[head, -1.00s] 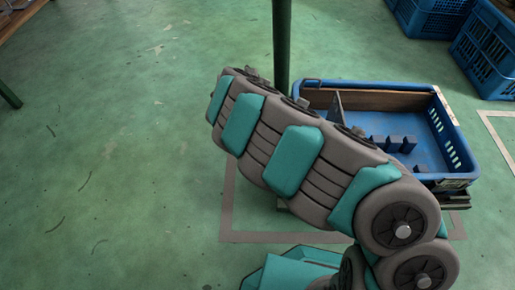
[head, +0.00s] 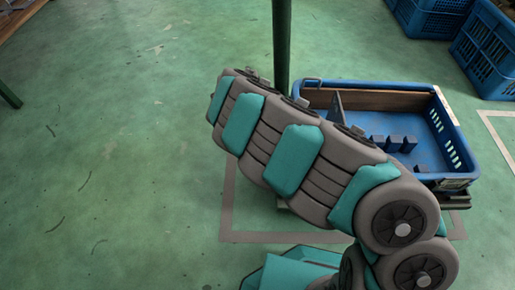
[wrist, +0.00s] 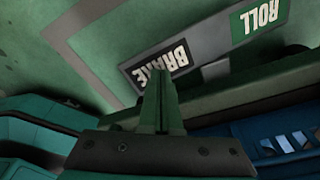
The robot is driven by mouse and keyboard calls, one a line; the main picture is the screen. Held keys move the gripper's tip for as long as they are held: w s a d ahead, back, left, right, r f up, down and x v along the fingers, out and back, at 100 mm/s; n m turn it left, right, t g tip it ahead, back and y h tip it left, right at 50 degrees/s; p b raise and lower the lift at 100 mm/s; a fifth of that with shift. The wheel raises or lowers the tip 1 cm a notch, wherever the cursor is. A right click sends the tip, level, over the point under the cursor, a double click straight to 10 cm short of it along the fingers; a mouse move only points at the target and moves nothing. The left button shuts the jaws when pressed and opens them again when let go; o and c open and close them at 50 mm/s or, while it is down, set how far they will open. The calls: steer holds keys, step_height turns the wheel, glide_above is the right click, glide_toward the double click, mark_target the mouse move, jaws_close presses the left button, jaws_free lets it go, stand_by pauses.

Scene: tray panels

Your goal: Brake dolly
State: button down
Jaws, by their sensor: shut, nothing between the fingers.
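The dolly shows in the head view as a dark green frame (head: 456,201) under a blue crate (head: 455,128). My arm covers its near left part. In the wrist view a label plate carries a dark BRAKE field (wrist: 168,66) and a green ROLL field (wrist: 258,20). A dark green bar (wrist: 235,100) runs below the plate. My gripper (wrist: 161,74) is shut and empty, its tips in front of the BRAKE field. I cannot tell whether they touch anything. The gripper is hidden behind my arm in the head view. No brake pedal or lever is clearly visible.
The crate holds several small blue blocks (head: 395,143). A green post (head: 281,45) stands at its left. More blue crates (head: 487,48) stand at the top right. A grey line (head: 290,237) marks the floor around the dolly. The green floor at left is clear.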

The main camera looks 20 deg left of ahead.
steer(key=shift+f, duration=1.6)
stand_by(0.7)
steer(key=shift+r, duration=0.1)
steer(key=shift+r+p, duration=1.05)
steer(key=shift+r, duration=2.4)
